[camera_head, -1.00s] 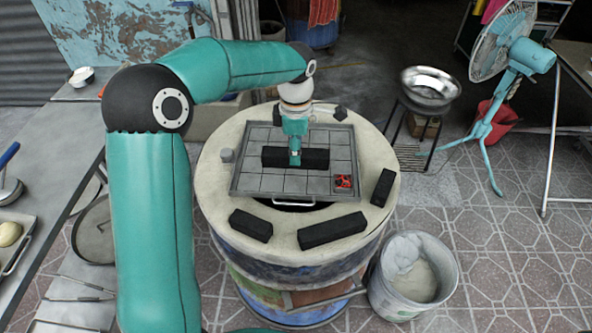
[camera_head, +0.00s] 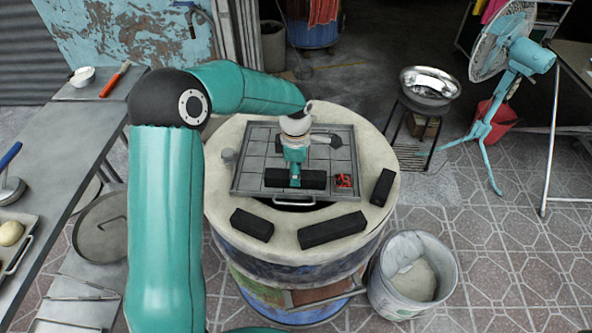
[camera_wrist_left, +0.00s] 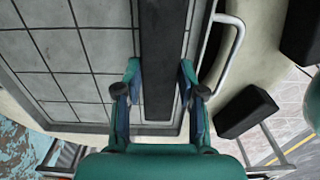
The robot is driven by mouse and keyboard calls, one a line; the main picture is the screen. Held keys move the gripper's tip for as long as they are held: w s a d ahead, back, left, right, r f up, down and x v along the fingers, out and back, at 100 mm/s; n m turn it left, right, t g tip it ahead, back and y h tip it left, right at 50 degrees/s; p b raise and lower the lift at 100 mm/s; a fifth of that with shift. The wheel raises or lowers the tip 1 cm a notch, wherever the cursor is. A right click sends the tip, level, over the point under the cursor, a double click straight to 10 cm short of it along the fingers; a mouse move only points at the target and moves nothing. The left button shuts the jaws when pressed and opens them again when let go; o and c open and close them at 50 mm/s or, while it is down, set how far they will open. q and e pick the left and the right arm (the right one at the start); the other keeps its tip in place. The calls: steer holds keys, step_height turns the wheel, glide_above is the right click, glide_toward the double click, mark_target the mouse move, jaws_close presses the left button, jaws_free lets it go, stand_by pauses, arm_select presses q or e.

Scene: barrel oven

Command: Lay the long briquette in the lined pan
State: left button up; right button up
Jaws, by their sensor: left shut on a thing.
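The long black briquette (camera_head: 314,180) lies along the front row of the lined pan (camera_head: 238,187), a square grey tray marked with a grid. My left gripper (camera_head: 295,181) is shut on the briquette's middle from above. In the left wrist view its two fingers (camera_wrist_left: 160,78) stand on either side of the briquette (camera_wrist_left: 163,35). The briquette is parallel to the pan's front edge, near the handle (camera_wrist_left: 226,52). I cannot tell whether it touches the pan floor. A small red and black piece (camera_head: 343,181) is in the front right cell, by the briquette's right end. My right gripper is not in view.
Shorter black briquettes lie on the barrel rim: front left (camera_head: 251,224), front (camera_head: 333,230) and right (camera_head: 382,187). A small grey cylinder (camera_head: 228,155) stands at the pan's left. A white bucket (camera_head: 412,270) is on the floor at right. The pan's middle cells are clear.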

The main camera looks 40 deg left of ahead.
arm_select(q)
steer(key=o, duration=0.9)
step_height(320, 180, up, 12)
stand_by(0.6)
